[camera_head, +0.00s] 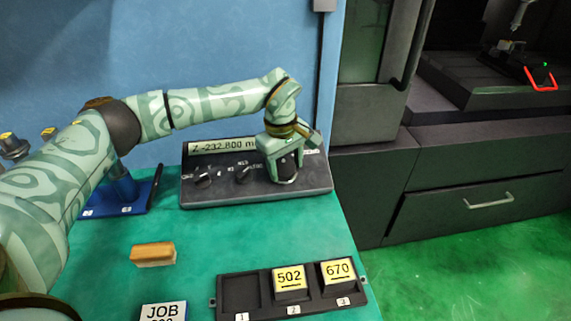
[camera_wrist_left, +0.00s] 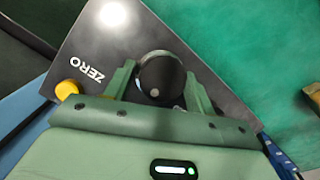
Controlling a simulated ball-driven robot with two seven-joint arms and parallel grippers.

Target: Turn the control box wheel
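The control box (camera_head: 222,189) is a dark, sloped panel at the back of the green bench, with a display (camera_head: 220,144) reading about Z -232.800. Its wheel (camera_wrist_left: 160,76) is a round black knob with a pale dimple near its lower edge, well seen in the left wrist view. My left gripper (camera_head: 285,176) reaches down over the box's right part and largely hides the wheel in the head view. In the left wrist view its two green fingers (camera_wrist_left: 160,80) lie close against opposite sides of the wheel, shut on it. My right gripper is not in view.
The box has smaller knobs (camera_head: 203,176) on its left and a yellow button (camera_wrist_left: 67,89) near the word ZERO. On the bench are a wooden block (camera_head: 153,254), a JOB card (camera_head: 163,311) and a black tray (camera_head: 240,284) holding blocks 502 (camera_head: 289,279) and 670 (camera_head: 337,271). A blue wall stands behind.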

